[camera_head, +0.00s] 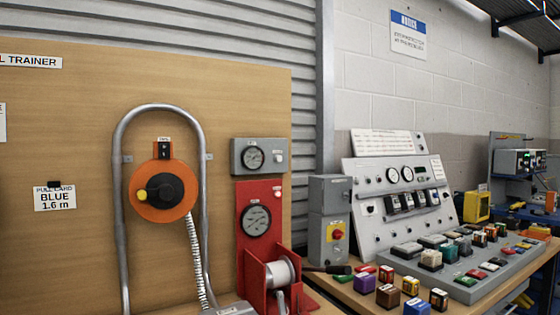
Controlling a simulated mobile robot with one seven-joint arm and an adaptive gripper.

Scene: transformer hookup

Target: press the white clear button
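Two small pale round buttons show on the wooden trainer board. One white button (278,158) is on the grey gauge box (237,168), right of its dial. Another pale button (277,193) is on the red panel (245,195), above and right of its larger dial. Their labels are too small to read, so I cannot tell which is the clear button. My gripper is not in view.
The wooden board (80,120) carries an orange reel (165,190) inside a bent metal tube (119,220). A red winch frame (254,285) with a pale drum juts out below the red panel. At right, a bench (355,297) holds a sloped control panel and several coloured blocks.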

